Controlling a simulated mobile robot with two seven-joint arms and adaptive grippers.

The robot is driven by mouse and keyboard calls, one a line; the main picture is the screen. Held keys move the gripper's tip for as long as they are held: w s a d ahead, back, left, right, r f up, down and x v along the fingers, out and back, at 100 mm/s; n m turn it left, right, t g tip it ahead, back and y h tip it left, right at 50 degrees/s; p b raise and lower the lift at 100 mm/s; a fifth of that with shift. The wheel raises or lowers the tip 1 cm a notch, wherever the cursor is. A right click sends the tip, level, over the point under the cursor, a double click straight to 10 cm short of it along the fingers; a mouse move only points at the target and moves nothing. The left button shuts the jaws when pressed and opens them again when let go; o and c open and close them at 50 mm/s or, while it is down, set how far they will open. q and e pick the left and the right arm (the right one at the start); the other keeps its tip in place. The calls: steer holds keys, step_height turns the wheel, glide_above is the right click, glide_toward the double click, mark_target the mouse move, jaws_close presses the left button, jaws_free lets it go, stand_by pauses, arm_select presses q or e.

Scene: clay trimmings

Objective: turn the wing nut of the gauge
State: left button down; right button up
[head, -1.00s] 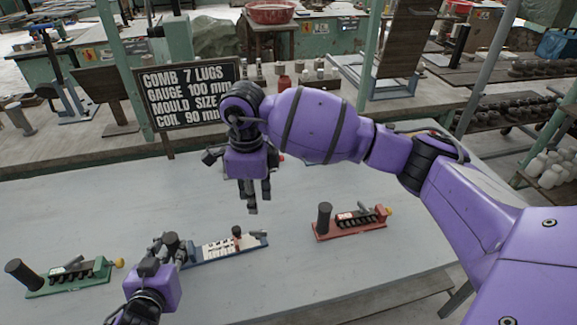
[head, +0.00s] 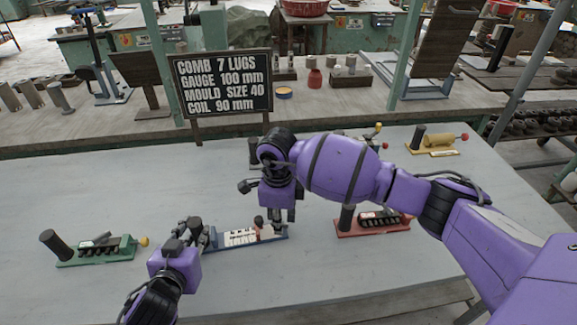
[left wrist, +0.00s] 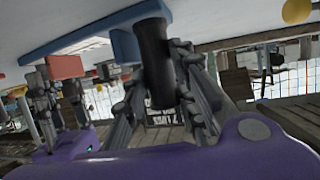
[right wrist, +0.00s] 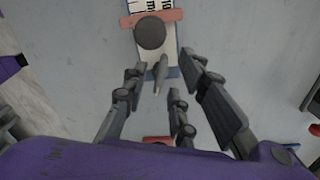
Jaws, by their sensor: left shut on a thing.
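The gauge (head: 240,237) has a blue base, a white scale strip and a red slider with a dark round knob (head: 259,221). It lies on the grey table. My left gripper (head: 199,232) is shut on the black upright handle (left wrist: 153,62) at the gauge's left end. My right gripper (head: 283,216) points down over the gauge's right end. In the right wrist view its fingers are open, and a small grey wing nut (right wrist: 160,74) shows between the tips, beside the dark knob (right wrist: 150,33). I cannot tell whether the fingers touch it.
A green-based tool (head: 95,252) lies at left, a red-based one (head: 372,226) to the right of the gauge, and a yellow one (head: 437,146) behind. A sign (head: 222,84) at the back reads GAUGE 100 mm. The table's front (head: 290,270) is clear.

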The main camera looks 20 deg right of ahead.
steer(key=shift+c, duration=0.5)
steer(key=shift+r, duration=0.1)
jaws_close()
steer(key=shift+m, duration=0.3)
steer(key=m, duration=0.4)
steer(key=shift+m, duration=0.3)
steer(key=m, duration=0.5)
steer(key=shift+w+m, duration=0.1)
steer(key=shift+m, duration=0.2)
steer(key=shift+o, duration=0.5)
jaws_free()
